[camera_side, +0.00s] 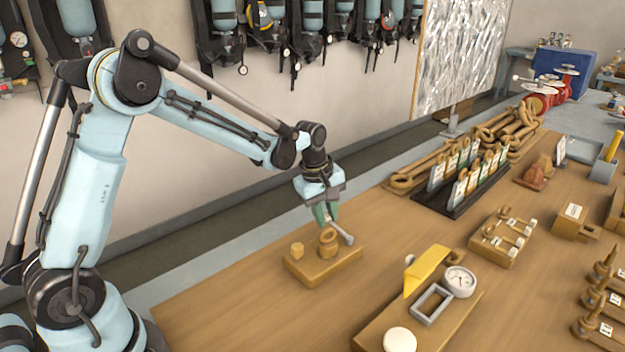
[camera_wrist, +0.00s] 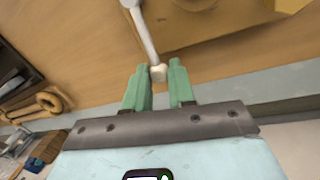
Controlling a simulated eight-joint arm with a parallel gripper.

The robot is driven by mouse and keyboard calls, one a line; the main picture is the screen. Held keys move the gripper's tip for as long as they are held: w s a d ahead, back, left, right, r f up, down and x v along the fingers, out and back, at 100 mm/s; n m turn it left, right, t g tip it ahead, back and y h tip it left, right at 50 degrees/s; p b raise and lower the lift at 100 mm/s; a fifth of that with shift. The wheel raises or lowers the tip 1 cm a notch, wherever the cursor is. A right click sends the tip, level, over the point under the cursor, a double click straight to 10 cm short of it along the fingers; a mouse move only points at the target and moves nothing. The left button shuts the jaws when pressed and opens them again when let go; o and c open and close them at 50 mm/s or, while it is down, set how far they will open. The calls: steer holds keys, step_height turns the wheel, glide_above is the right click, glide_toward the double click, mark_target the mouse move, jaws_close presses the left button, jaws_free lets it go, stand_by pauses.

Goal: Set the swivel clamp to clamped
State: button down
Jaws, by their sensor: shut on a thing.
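The swivel clamp sits on a small wooden block (camera_side: 322,266) on the bench, with a round wooden post (camera_side: 328,240) and a small wooden cube (camera_side: 297,250) on top. Its pale grey lever (camera_side: 345,234) sticks out to the right of the post. My gripper (camera_side: 326,214) is just above the post, pointing down. In the wrist view, the green fingers of my gripper (camera_wrist: 159,70) are shut on the whitish end of the lever (camera_wrist: 146,32). The wooden block (camera_wrist: 215,22) shows beyond the fingers at upper right. How the clamp bears on the cube cannot be told.
To the right on the bench (camera_side: 240,310) stand a board with a yellow flap (camera_side: 427,270) and a gauge (camera_side: 460,281), and a black rack (camera_side: 462,195) of cards. Wooden rings and wrenches (camera_side: 505,130) lie behind. The bench left of the block is clear.

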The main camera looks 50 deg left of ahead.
steer(key=shift+s+n, duration=0.2)
steer(key=shift+n, duration=0.1)
steer(key=c, duration=0.9)
jaws_free()
steer(key=shift+c, duration=0.2)
step_height(320, 180, up, 12)
steer(key=s, duration=0.2)
steer(key=shift+a, duration=0.25)
steer(key=shift+s, duration=0.15)
steer(key=s+d+f+m+t, duration=0.1)
steer(key=s+d+m+t, duration=0.1)
steer(key=s+m, duration=0.5)
steer(key=s+d+f+m+t, duration=0.1)
steer(key=s+d+m+t, duration=0.1)
steer(key=s+m, duration=0.6)
steer(key=shift+m+t+y, duration=0.3)
steer(key=shift+t, duration=0.2)
